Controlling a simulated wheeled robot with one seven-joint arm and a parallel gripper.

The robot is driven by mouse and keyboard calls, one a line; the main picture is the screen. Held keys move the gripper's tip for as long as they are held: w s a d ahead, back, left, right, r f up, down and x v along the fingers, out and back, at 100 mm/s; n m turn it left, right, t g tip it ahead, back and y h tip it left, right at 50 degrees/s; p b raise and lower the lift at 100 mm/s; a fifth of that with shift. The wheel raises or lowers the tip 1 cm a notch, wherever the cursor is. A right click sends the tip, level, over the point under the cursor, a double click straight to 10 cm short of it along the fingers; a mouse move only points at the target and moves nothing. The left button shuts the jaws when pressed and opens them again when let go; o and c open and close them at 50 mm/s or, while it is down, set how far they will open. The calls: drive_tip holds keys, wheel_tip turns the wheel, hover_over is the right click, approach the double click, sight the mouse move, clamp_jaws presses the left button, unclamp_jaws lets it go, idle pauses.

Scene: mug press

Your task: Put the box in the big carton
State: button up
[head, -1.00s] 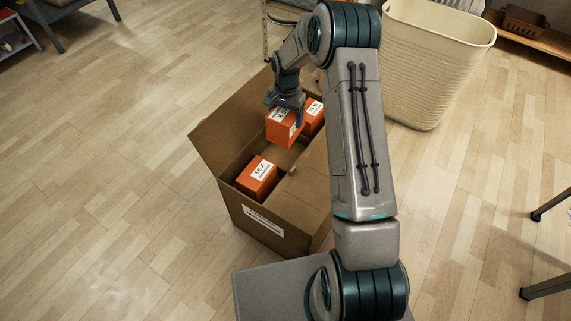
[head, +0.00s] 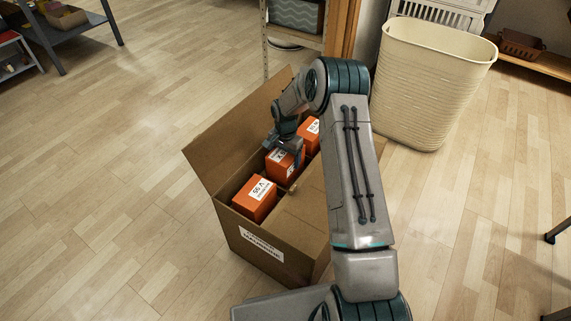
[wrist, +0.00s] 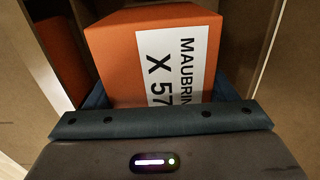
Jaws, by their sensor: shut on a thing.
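The big carton (head: 232,226) stands open on the floor with its flaps spread. My gripper (head: 287,148) points down into it, shut on an orange box (head: 281,167) with a white label. This held box also shows in the wrist view (wrist: 112,60), its label reading "MAUBRIN…" and "X 57", partly cut off. It is inside the carton's opening, between two other orange boxes: one nearer (head: 252,204) and one farther (head: 312,128). Its underside is hidden, so I cannot tell whether it touches the carton's bottom.
A tall cream basket (head: 425,90) stands behind the carton at the right. A shelf unit (head: 297,38) is behind it, and a grey shelf (head: 75,30) is at the far left. The floor (head: 90,200) to the left is clear.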

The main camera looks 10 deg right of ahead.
drive_tip(key=shift+f, duration=1.25)
